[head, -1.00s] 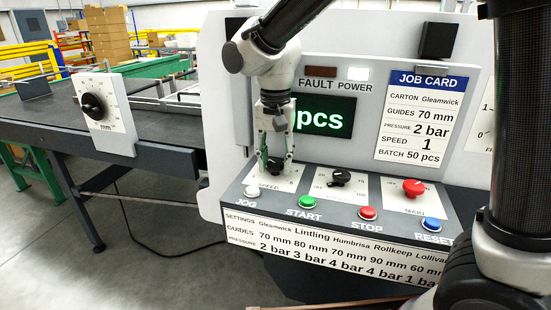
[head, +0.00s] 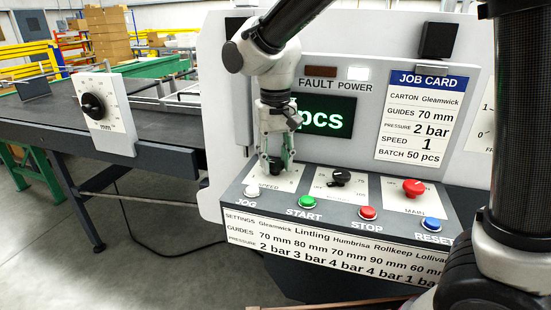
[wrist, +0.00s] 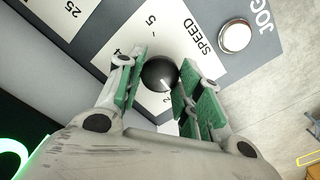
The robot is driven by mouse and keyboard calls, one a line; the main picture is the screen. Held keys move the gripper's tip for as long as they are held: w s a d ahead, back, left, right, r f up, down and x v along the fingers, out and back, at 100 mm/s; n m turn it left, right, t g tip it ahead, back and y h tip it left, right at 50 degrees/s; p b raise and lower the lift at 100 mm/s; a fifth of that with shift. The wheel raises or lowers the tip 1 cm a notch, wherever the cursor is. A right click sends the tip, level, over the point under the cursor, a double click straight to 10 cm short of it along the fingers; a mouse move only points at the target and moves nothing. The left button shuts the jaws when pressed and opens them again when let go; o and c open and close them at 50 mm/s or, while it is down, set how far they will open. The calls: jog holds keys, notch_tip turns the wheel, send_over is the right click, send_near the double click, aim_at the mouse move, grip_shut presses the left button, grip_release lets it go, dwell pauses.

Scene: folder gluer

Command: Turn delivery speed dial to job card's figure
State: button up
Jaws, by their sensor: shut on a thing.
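The job card (head: 426,115) on the upright panel reads SPEED 1, for carton Gleamwick. The speed dial is a round black knob (wrist: 159,74) on a white plate (wrist: 203,30) marked SPEED. The wrist view shows figures 5, 4 and 2 around it; other figures are hidden by my fingers. A white mark on the knob points toward the 2. My gripper (head: 276,166) reaches down onto the dial at the console's left end. Its green-padded fingers (wrist: 162,79) are shut on the knob, one on each side.
A white JOG button (head: 252,191) sits close in front of the dial. Green START (head: 307,202), red STOP (head: 367,213) and blue RESET (head: 432,225) buttons line the console. Another black knob (head: 340,177) and a red knob (head: 413,187) stand to the right. The panel with a green display (head: 328,118) rises behind.

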aim_at(275, 163)
jog(key=n, duration=0.7)
dwell(0.6)
jog(key=o, duration=1)
jog(key=shift+o, duration=0.2)
notch_tip(275, 163, up, 12)
